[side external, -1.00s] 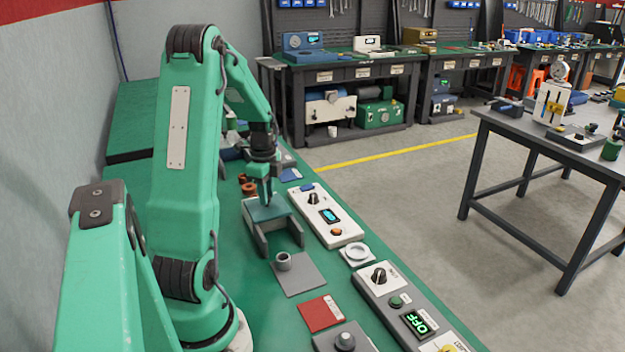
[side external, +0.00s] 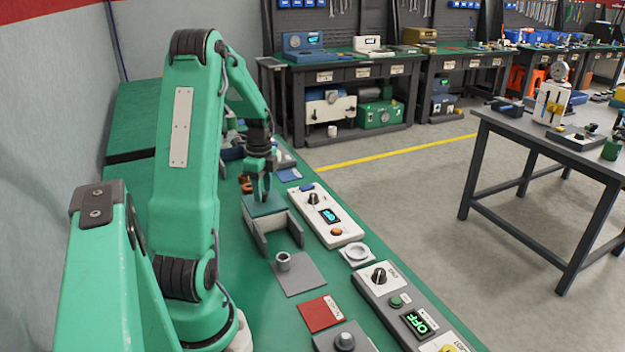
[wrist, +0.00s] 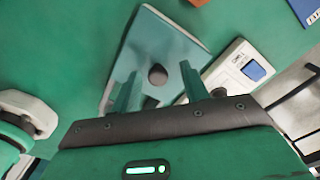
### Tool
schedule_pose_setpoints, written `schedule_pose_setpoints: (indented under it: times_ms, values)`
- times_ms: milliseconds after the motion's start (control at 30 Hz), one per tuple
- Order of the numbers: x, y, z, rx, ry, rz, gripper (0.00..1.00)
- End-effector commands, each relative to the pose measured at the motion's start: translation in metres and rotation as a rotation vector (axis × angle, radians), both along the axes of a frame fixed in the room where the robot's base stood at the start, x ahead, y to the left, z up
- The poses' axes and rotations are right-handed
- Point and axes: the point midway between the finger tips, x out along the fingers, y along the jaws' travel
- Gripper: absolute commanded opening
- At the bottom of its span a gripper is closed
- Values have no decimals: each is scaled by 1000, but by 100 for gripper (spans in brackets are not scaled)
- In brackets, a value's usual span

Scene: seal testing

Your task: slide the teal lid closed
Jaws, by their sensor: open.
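The teal lid (side external: 261,209) lies over the far part of a grey open-ended box (side external: 262,243), whose near part is uncovered between two side walls. In the wrist view the lid (wrist: 178,52) is a flat teal plate with a dark round knob (wrist: 158,74). My gripper (side external: 262,196) is over the lid. In the wrist view its two fingers (wrist: 158,88) are apart, with the knob between and slightly beyond them. I cannot tell whether a finger touches the knob.
A white control box (side external: 326,215) with a knob and display stands just right of the lid box. Brown rings (side external: 246,184) lie behind to the left.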

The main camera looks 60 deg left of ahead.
Motion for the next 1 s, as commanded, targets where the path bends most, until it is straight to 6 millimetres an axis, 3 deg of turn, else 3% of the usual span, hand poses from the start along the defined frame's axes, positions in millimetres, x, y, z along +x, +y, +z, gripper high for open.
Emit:
schedule_pose_setpoints:
  times_ms: [267,700,1000]
  values:
    - [1,0,15,1,-1,-1,45]
    - [0,1,68,4,-2,1,45]
    - [0,0,78,0,0,1,45]
